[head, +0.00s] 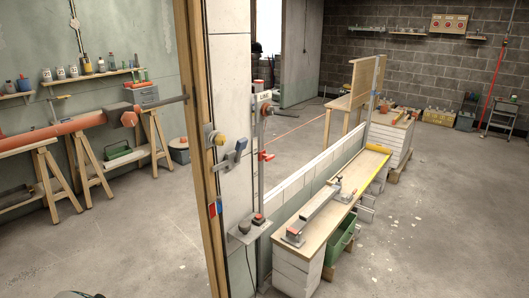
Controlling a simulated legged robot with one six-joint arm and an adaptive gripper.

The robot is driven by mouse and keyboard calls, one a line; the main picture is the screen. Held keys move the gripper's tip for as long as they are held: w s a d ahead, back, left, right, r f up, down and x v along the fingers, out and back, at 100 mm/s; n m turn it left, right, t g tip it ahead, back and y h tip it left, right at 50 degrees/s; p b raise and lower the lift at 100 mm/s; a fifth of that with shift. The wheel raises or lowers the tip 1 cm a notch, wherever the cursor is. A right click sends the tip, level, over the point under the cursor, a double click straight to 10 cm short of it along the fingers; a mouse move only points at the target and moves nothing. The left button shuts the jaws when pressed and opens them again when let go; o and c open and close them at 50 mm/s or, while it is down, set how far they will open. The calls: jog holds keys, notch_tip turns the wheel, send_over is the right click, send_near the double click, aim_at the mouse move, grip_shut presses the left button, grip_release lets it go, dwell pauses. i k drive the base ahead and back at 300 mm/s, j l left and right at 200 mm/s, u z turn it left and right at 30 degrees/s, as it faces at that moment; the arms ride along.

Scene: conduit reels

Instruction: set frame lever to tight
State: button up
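A tall wooden frame post (194,150) stands left of centre, with a pale block panel beside it. On it, a small grey lever with a blue part (233,160) slants up to the right. It looks like the frame lever, but its marks are too small to read. A yellow round knob (220,140) sits just above it, and a red and blue patch (213,208) is lower on the post. My orange arm comes in from the left, and my gripper (184,98) reaches the post's left edge, above and left of the lever. Its fingers are too thin here to judge.
Trestle benches (88,150) line the left wall. The floor at right is mostly clear.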

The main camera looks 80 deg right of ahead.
aim_at(241, 144)
jog(key=z, duration=2.4)
